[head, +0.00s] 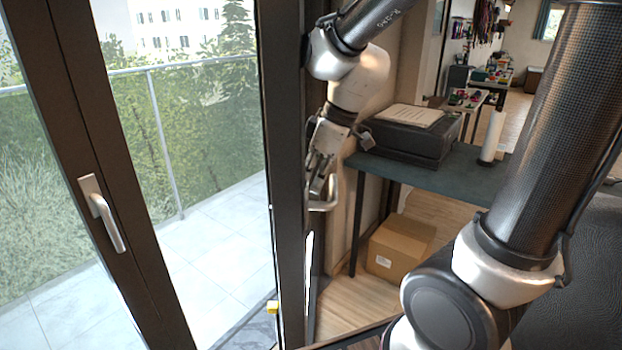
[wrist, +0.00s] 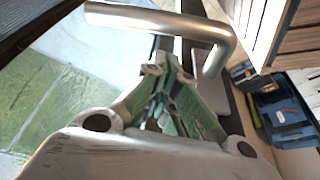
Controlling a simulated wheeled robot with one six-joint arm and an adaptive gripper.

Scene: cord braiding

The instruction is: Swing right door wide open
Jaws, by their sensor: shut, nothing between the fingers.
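The right door (head: 288,130) has a dark frame and shows nearly edge-on in the head view, standing open. Its bent silver handle (head: 325,205) is on the side facing the room. My gripper (head: 321,185) is at this handle, shut, with nothing between the fingers. In the wrist view the handle (wrist: 150,17) arches beyond and above the fingertips (wrist: 165,80), with its bend to their right. I cannot tell whether the fingers touch it. The left door (head: 75,150) carries a silver handle (head: 103,215).
A balcony with pale tiles (head: 215,240) and a railing (head: 160,130) lies outside. Right of the door stands a table (head: 440,178) with a black box (head: 410,140) and a white roll (head: 491,138). A cardboard box (head: 400,247) sits on the floor beneath. A small yellow piece (head: 272,307) is low by the door.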

